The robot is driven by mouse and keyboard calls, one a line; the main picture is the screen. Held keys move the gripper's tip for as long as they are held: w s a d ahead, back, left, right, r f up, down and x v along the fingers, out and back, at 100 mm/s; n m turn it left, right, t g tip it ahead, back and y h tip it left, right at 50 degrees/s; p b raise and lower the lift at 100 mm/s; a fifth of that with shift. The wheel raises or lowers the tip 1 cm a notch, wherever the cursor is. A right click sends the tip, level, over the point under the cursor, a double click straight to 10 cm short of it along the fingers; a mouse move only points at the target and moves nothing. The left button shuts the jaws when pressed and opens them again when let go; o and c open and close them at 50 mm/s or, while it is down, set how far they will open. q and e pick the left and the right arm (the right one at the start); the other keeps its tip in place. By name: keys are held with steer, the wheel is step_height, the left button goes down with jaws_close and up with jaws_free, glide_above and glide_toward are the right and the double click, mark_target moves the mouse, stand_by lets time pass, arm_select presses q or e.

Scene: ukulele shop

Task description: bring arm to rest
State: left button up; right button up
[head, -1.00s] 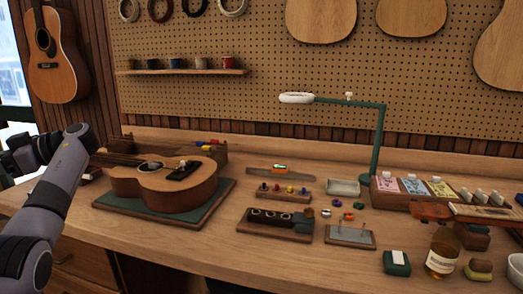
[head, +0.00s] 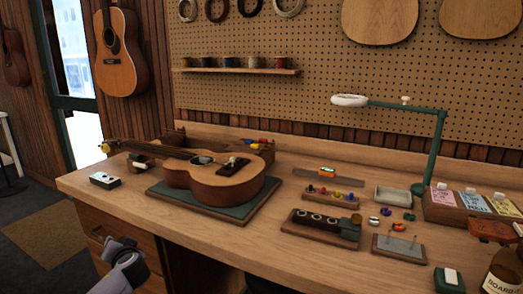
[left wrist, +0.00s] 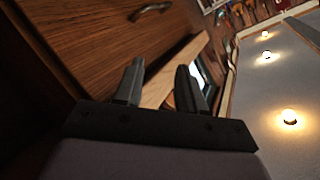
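My right arm and right gripper are in neither view.
A ukulele (head: 215,182) lies on a green mat (head: 200,205) on the workbench (head: 290,258). A small white-topped device (head: 104,180) sits near the bench's left end. Small trays and a green lamp (head: 437,150) stand to the right. Open floor lies left of the bench.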

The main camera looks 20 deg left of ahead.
arm_select(q)
steer(key=s+d+f+m+t+h, duration=0.2)
steer(key=s+d+f+m+h, duration=0.35)
steer(key=d+f, duration=0.4)
steer(key=s+d+f+m+t+h, duration=0.1)
steer(key=s+d+f+m+h, duration=0.45)
steer(key=d, duration=0.65)
steer(key=s+d+h, duration=0.4)
steer(key=s+d, duration=0.5)
steer(key=s, duration=0.1)
steer(key=d+r+n+p, duration=0.2)
steer(key=d+n, duration=0.3)
steer(key=d, duration=0.4)
steer(key=shift+w+d+t+p, duration=0.15)
steer(key=shift+w+t+p, duration=0.15)
steer(key=shift+w+p, duration=0.1)
steer(key=shift+r, duration=0.1)
